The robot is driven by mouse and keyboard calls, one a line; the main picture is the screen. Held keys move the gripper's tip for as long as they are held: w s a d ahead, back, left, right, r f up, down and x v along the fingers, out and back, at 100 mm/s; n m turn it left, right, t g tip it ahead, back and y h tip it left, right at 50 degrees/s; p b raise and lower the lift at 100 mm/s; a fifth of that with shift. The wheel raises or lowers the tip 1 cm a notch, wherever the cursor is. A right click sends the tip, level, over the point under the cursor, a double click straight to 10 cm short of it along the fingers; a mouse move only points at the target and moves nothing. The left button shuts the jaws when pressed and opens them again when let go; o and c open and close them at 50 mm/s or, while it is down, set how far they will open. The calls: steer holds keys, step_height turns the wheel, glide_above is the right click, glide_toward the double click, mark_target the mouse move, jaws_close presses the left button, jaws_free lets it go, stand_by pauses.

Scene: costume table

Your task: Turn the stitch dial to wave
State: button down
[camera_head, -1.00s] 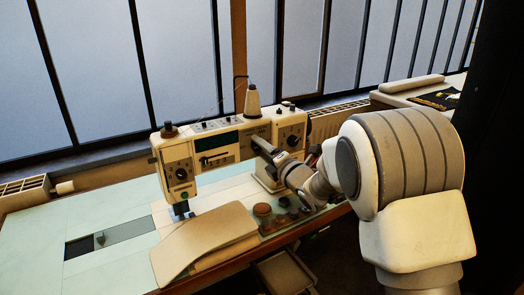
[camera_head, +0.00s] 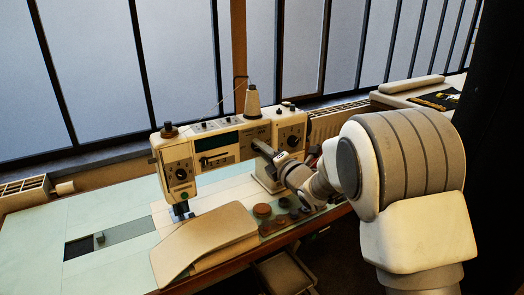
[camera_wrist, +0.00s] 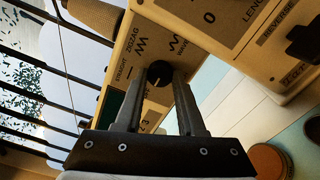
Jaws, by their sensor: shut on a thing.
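The stitch dial (camera_wrist: 159,72) is a small round black knob with a pale mark on the cream front of the sewing machine (camera_head: 225,150). Labels for straight, zigzag and wave are printed around it in the wrist view. The wave label (camera_wrist: 182,47) is at the upper right of the knob. Which label the mark points at is hard to tell. My gripper (camera_wrist: 158,84) is shut on the dial, one finger on each side. In the head view my gripper (camera_head: 262,149) reaches the machine's front and hides the dial.
Another dial (camera_head: 292,140) is at the machine's right end. A cream board (camera_head: 205,238) lies in front of the machine, with round brown things (camera_head: 262,210) to its right. The pale green table (camera_head: 35,235) is mostly clear at the left. Barred windows stand behind.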

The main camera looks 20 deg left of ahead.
steer(key=shift+r+m+p, duration=0.1)
steer(key=shift+m+p, duration=2.35)
steer(key=shift+m, duration=15.35)
